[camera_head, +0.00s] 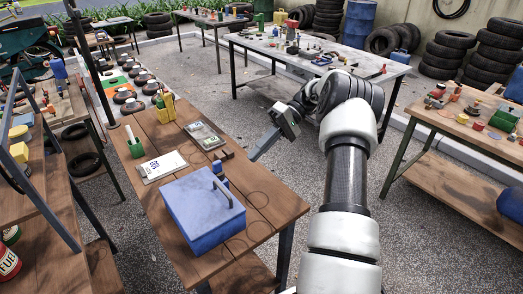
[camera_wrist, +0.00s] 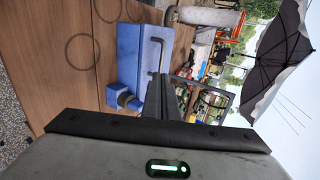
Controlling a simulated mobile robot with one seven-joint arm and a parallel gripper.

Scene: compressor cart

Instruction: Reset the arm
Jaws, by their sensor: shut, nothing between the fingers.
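My arm reaches up from the bottom right of the head view and bends at the elbow. My gripper (camera_head: 256,155) hangs beyond the right edge of the wooden table (camera_head: 262,208), pointing down and left. It is shut and empty. In the wrist view my gripper (camera_wrist: 161,80) shows its fingers together, in front of the blue box. The blue box (camera_head: 200,212) with a handle on its lid stands on the near part of the table, apart from the gripper. It also shows in the wrist view (camera_wrist: 128,55), turned sideways.
A grey table (camera_head: 345,67) stands behind the arm and another wooden table (camera_head: 455,120) at right. Open gravel (camera_head: 215,85) lies between them.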

